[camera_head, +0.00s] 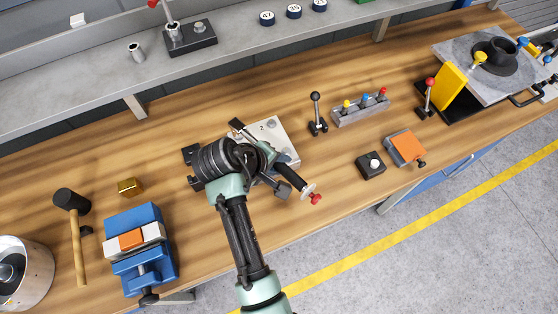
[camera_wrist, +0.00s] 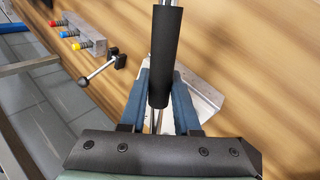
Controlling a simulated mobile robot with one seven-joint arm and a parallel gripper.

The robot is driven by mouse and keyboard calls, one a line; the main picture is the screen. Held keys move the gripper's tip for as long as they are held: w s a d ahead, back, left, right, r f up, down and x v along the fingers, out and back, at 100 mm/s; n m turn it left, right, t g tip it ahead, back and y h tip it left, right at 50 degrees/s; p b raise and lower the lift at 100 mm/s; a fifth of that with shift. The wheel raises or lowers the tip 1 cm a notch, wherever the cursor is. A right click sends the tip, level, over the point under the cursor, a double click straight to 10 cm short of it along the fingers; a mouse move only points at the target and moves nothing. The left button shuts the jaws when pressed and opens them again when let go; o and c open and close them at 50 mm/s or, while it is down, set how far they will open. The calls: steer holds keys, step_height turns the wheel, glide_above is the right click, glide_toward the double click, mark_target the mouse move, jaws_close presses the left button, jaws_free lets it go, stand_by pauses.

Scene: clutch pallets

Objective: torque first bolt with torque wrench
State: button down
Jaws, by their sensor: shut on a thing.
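The torque wrench has a black grip (camera_head: 291,177) with a pale disc and a red end knob (camera_head: 315,198) pointing to the lower right. Its black grip also runs up the wrist view (camera_wrist: 166,50). My gripper (camera_wrist: 163,88) has its two blue-grey fingers closed on either side of the wrench, near the black grip. A light metal plate (camera_head: 275,130) marked "2" lies on the bench beneath my gripper and wrench. Part of the plate shows behind the fingers in the wrist view (camera_wrist: 207,98). My arm hides much of the plate, and I cannot make out the first bolt.
A black-knobbed lever (camera_head: 316,112) and a grey block with coloured knobs (camera_head: 360,110) stand to the right. An orange-topped block (camera_head: 405,147) is farther right. A blue vise (camera_head: 140,255) and mallet (camera_head: 75,225) are at left.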

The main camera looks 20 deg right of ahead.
steer(key=shift+w+f+b, duration=0.1)
steer(key=shift+f+b, duration=0.2)
steer(key=shift+f, duration=0.3)
stand_by(0.5)
steer(key=shift+s+a+m+g+p, duration=0.25)
steer(key=shift+a+m, duration=0.15)
steer(key=shift+a, duration=0.1)
steer(key=shift+s+a+m+g+p, duration=0.15)
steer(key=shift+a+m+g, duration=0.1)
steer(key=shift+a+m, duration=0.2)
steer(key=shift+s+a+m+g, duration=0.15)
steer(key=shift+a+m+g, duration=0.25)
steer(key=shift+a+m, duration=0.5)
steer(key=shift+a, duration=0.1)
steer(key=shift+a+m+g, duration=0.5)
steer(key=shift+a+m, duration=0.15)
steer(key=shift+a, duration=0.45)
